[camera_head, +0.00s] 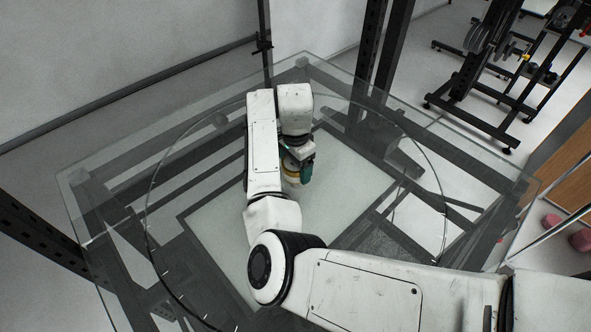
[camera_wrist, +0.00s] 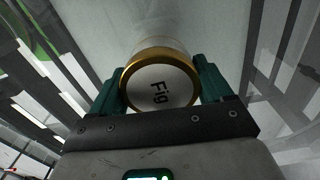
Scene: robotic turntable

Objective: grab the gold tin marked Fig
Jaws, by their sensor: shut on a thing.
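The gold tin marked Fig (camera_wrist: 160,88) is in the middle of the wrist view, with a gold rim and a pale label reading "Fig". My gripper (camera_wrist: 160,90) has its two green fingers on either side of the tin and is shut on it. In the head view the tin (camera_head: 290,163) shows only as a small yellowish part beside my gripper (camera_head: 298,172), mostly hidden by my arm. I cannot tell whether the tin touches the glass.
A glass tabletop (camera_head: 120,185) with a round turntable outline lies under my arm. Dark metal posts (camera_head: 385,50) stand behind it. A rack with weights (camera_head: 490,60) stands at the upper right. The glass around my gripper looks clear.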

